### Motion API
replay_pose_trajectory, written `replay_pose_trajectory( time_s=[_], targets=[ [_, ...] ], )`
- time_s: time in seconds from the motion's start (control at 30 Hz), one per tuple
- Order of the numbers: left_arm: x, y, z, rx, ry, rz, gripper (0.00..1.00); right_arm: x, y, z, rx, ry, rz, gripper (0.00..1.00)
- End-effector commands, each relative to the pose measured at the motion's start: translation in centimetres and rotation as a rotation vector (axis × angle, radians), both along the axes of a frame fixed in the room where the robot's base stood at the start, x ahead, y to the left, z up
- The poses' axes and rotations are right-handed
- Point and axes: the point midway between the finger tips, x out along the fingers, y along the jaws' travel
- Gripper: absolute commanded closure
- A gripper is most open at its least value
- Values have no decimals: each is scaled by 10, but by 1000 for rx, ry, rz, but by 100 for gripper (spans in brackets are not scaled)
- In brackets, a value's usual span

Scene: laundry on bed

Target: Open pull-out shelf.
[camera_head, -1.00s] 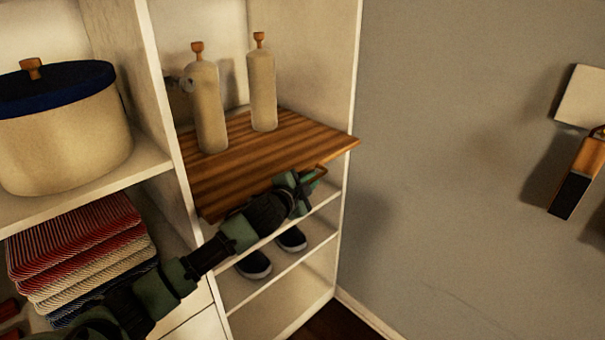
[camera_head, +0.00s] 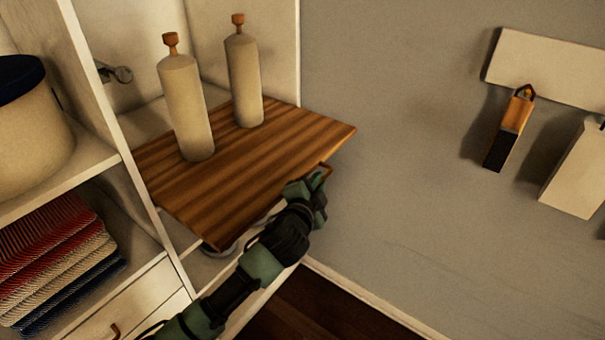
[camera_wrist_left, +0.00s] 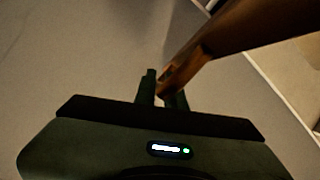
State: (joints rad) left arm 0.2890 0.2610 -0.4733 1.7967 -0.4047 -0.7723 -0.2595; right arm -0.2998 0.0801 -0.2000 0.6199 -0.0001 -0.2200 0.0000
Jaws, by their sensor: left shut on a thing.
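The wooden pull-out shelf (camera_head: 262,160) sticks out from the white shelf unit in the head view, with two beige bottles standing on it. My left gripper (camera_head: 318,182) is at its front edge, near the right corner, shut on the shelf's handle (camera_head: 326,169). In the left wrist view the fingers (camera_wrist_left: 162,88) close around the end of the wooden handle (camera_wrist_left: 186,70), under the board (camera_wrist_left: 255,25). The grip itself is partly hidden in the head view. My right gripper does not show.
The beige bottles, one at left (camera_head: 187,110) and one at right (camera_head: 243,75), stand upright. Folded cloths (camera_head: 55,262) and a lidded pot (camera_head: 30,130) fill the left compartments. A grey wall with a white hook rack (camera_head: 550,65) is at right. The floor before the wall is clear.

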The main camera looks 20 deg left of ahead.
Motion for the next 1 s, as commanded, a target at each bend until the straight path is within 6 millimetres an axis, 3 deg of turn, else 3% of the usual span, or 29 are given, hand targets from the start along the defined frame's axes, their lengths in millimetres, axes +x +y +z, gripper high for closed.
replay_pose_trajectory(
  time_s=[0.3, 0.77, 0.8, 0.87, 1.0],
  targets=[
    [-9, -25, -3, 0, 6, -1, 100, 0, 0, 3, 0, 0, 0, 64],
    [-10, -28, -3, 1, 5, -2, 100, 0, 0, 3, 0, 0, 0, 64],
    [-10, -28, -3, 1, 5, -2, 86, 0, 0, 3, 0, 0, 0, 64],
    [-10, -27, -3, 1, 5, -2, 70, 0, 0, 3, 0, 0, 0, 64],
    [-10, -27, -2, 1, 3, -1, 68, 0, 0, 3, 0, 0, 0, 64]
  ],
)
